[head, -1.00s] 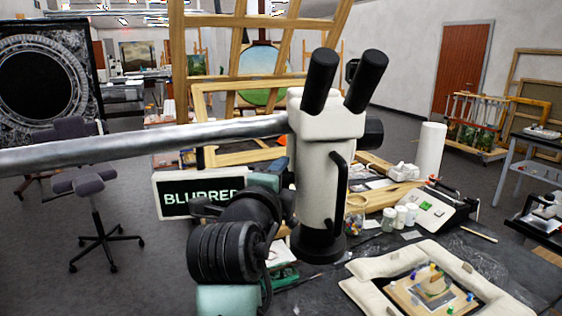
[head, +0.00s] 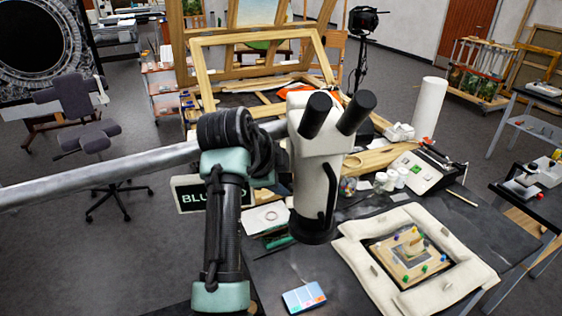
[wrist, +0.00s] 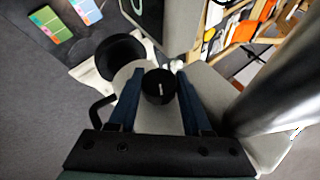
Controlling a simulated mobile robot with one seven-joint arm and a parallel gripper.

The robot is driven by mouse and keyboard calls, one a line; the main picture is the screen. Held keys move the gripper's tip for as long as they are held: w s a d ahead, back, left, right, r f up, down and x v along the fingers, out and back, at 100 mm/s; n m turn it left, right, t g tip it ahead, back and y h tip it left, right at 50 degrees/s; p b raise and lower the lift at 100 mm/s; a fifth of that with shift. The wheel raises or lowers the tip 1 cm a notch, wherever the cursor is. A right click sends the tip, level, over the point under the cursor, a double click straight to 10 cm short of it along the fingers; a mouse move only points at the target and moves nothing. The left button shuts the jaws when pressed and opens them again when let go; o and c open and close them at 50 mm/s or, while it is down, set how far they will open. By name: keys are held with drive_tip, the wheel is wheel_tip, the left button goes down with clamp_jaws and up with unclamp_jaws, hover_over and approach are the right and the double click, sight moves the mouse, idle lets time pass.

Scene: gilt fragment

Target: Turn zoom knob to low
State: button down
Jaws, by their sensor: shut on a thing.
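The white microscope (head: 316,165), with two black eyepieces and a black lower end, hangs from a grey metal boom above the table in the head view. It also shows in the wrist view (wrist: 150,118). The round black zoom knob (wrist: 158,88) has a short white mark that runs nearly up and down in the wrist view. My gripper (wrist: 160,80) has its two blue fingers on either side of this knob and is shut on it. In the head view my arm and the microscope hide the gripper and the knob.
The metal boom (head: 110,172) crosses from the left, close to my arm. A sign (head: 190,196) reading "BLURRED" is partly hidden behind my arm. A padded frame (head: 462,235) holds a fragment with coloured pins. A colour card (head: 304,297) lies at the table's front.

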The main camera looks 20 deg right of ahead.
drive_tip(key=shift+g+p, duration=0.5)
drive_tip(key=shift+p, duration=0.1)
drive_tip(key=shift+c, duration=1.7)
unclamp_jaws()
drive_tip(key=b+v, duration=0.5)
drive_tip(key=v, duration=0.8)
drive_tip(key=shift+w+r, duration=0.15)
drive_tip(key=shift+w, duration=0.05)
drive_tip(key=shift+d, duration=0.15)
